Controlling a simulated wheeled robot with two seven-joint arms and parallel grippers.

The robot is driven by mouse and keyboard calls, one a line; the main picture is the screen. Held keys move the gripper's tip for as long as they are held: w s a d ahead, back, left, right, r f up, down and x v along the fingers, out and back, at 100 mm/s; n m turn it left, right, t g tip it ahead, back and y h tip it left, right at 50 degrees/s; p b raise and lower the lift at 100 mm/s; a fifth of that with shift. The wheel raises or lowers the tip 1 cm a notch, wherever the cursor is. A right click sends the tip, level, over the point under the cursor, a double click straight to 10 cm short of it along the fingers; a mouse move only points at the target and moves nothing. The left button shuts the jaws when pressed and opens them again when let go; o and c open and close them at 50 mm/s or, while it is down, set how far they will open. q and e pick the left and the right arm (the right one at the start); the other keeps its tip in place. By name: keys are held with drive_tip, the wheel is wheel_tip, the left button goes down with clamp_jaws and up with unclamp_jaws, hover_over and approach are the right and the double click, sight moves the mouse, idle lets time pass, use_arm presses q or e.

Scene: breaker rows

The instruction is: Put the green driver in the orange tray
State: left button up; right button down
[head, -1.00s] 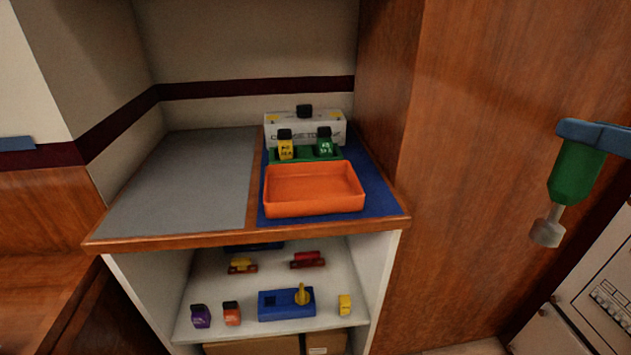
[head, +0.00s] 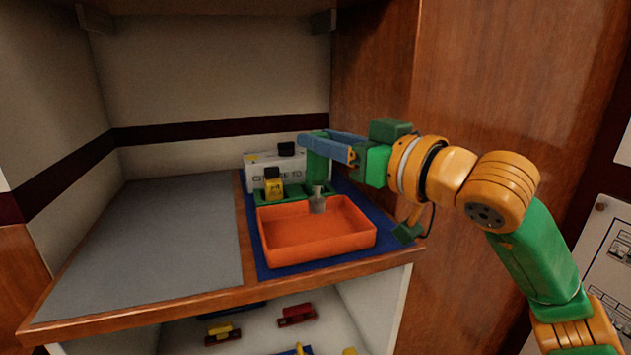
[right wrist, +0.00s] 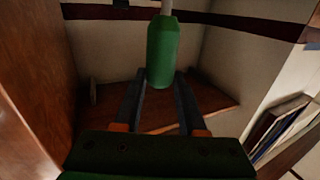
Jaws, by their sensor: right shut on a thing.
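The green driver (head: 317,170) hangs from my right gripper (head: 316,140), its grey tip pointing down. In the head view the tip overlaps the back part of the orange tray (head: 318,253); I cannot tell its exact height above the tray. The tray looks empty. In the right wrist view the driver's green handle (right wrist: 163,52) is between the two fingers of the right gripper (right wrist: 160,78), which are shut on it. My left gripper is not in view.
Behind the tray a yellow block (head: 274,187) stands in a green holder (head: 262,198), before a white box (head: 262,172). A grey mat (head: 150,235) on the left is bare. A wooden panel (head: 372,100) rises close on the right. Small items lie on the shelf below.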

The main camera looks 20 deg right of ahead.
sight(326, 174)
drive_tip(key=f, duration=0.1)
drive_tip(key=w+f+b, duration=0.1)
drive_tip(key=f, duration=0.2)
drive_tip(key=shift+w+a+f, duration=0.15)
drive_tip(key=shift+a+f, duration=0.1)
drive_tip(key=shift+f, duration=0.15)
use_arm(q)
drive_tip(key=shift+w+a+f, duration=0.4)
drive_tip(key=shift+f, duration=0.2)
use_arm(e)
drive_tip(key=shift+f+b, duration=0.1)
drive_tip(key=shift+b, duration=0.2)
drive_tip(key=shift+c, duration=2.4)
unclamp_jaws()
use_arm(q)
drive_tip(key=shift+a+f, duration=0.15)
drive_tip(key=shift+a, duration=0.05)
